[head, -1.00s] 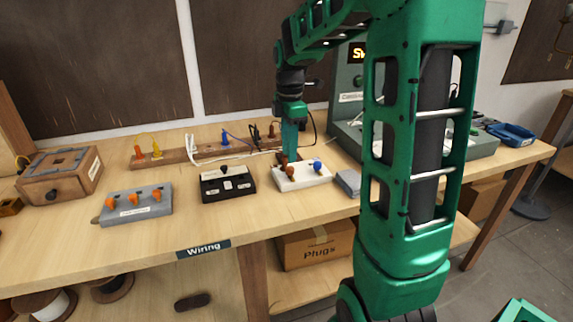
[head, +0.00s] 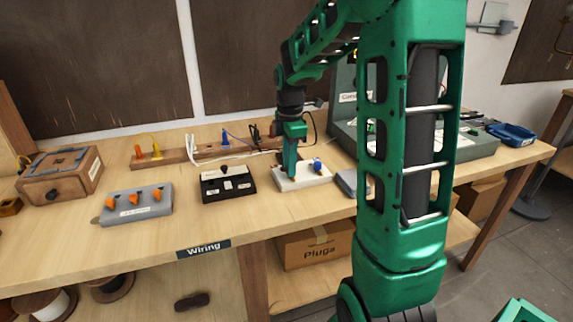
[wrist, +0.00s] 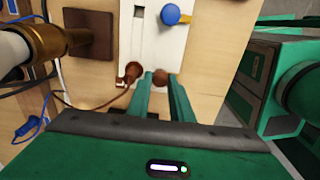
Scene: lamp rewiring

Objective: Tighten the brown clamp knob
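The white terminal block (head: 316,181) stands on the bench, with a blue knob (head: 317,165) at its right. In the wrist view the block (wrist: 158,45) has the blue knob (wrist: 171,14) at the top and the brown clamp knob (wrist: 160,78) near its lower edge. My gripper (head: 289,178) points down at the block's left end and hides the brown knob in the head view. In the wrist view the fingers of my gripper (wrist: 160,80) stand on both sides of the brown knob, which fills the gap between their tips. A brown wire end (wrist: 131,70) sits just left of it.
A black block (head: 228,188) and a grey block with orange knobs (head: 135,204) stand to the left. Behind is a wooden rail (head: 176,157) with coloured plugs and white cable. A small grey box (head: 347,183) is close on the right, before the grey-green console (head: 470,146).

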